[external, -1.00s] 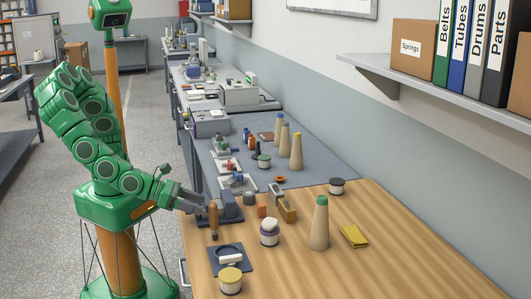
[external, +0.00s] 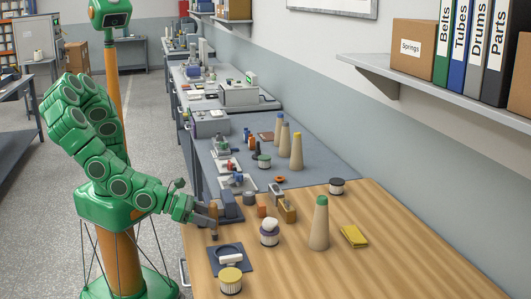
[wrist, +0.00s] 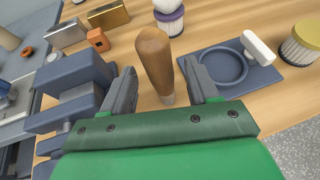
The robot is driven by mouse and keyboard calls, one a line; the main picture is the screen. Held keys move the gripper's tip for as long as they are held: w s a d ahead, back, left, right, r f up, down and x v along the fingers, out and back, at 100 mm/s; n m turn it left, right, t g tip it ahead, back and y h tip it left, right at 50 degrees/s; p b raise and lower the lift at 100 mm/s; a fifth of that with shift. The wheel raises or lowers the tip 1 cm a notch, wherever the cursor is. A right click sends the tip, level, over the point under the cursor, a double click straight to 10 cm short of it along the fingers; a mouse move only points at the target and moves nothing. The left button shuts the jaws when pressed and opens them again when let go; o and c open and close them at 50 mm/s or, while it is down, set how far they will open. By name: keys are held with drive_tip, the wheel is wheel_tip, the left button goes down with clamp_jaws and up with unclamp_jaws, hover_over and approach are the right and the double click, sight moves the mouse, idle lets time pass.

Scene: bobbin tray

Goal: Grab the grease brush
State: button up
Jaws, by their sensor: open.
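A wooden-handled tool, which looks like the grease brush (external: 213,210), stands upright near the left edge of the wooden bench top. In the wrist view the brown handle (wrist: 155,58) rises between my two fingers, with a metal collar at its lower end. Its bristle end is hidden behind my gripper there. My gripper (wrist: 160,70) is open around the handle, with a visible gap on each side. In the external view my gripper (external: 206,213) is at the brush and partly overlaps it.
A dark blue block-shaped fixture (wrist: 75,75) stands close to the left finger. A blue mat (wrist: 280,77) with a ring and a white-topped piece lies to the right. A white-and-purple jar (wrist: 170,20), orange block (wrist: 98,40) and yellow-lidded jar (wrist: 302,42) stand nearby.

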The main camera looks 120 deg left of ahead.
drive_tip(key=shift+x, duration=1.9)
drive_tip(key=c, duration=1)
drive_tip(key=shift+c, duration=0.2)
